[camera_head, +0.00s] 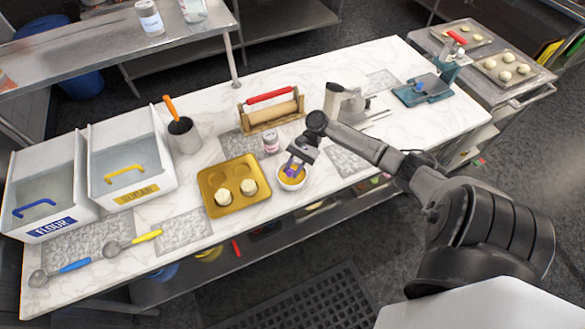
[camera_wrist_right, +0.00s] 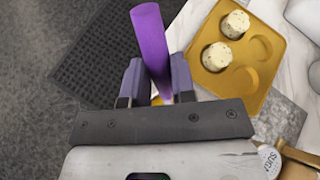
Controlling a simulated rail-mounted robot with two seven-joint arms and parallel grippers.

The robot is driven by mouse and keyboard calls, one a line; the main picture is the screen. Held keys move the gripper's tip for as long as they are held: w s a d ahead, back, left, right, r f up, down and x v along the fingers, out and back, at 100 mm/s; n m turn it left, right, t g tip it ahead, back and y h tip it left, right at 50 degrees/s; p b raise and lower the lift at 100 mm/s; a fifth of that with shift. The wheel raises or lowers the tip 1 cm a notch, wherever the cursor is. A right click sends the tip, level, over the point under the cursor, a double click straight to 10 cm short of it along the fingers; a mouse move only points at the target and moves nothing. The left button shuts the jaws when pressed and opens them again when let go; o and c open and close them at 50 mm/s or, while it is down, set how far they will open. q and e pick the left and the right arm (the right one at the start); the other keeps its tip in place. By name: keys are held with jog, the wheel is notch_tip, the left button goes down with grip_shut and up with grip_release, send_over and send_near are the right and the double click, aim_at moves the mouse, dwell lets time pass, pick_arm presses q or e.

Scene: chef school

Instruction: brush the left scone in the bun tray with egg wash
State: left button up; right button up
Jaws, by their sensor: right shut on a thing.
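The golden bun tray (camera_head: 262,189) lies on the marble counter, with two pale scones in its front hollows and its back hollows empty. The left scone (camera_head: 222,197) sits beside the right scone (camera_head: 248,187); in the right wrist view they are the farther scone (camera_wrist_right: 235,24) and the nearer one (camera_wrist_right: 217,57). A white bowl (camera_head: 292,186) of yellow egg wash stands just right of the tray. My right gripper (camera_head: 297,160) is over the bowl, shut on the purple-handled brush (camera_wrist_right: 150,40). The brush's bristles are hidden. My left gripper is out of view.
Behind the bowl stand a small labelled jar (camera_head: 270,141) and a wooden rack with a red rolling pin (camera_head: 270,97). The sugar bin (camera_head: 128,160), flour bin (camera_head: 45,187) and utensil pot (camera_head: 184,136) are left.

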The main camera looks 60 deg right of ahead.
jog(key=shift+f, duration=0.3)
dwell(0.4)
jog(key=shift+f, duration=0.2)
dwell(0.5)
dwell(0.7)
jog(key=shift+f, duration=0.1)
dwell(0.6)
dwell(0.5)
jog(key=shift+p, duration=0.3)
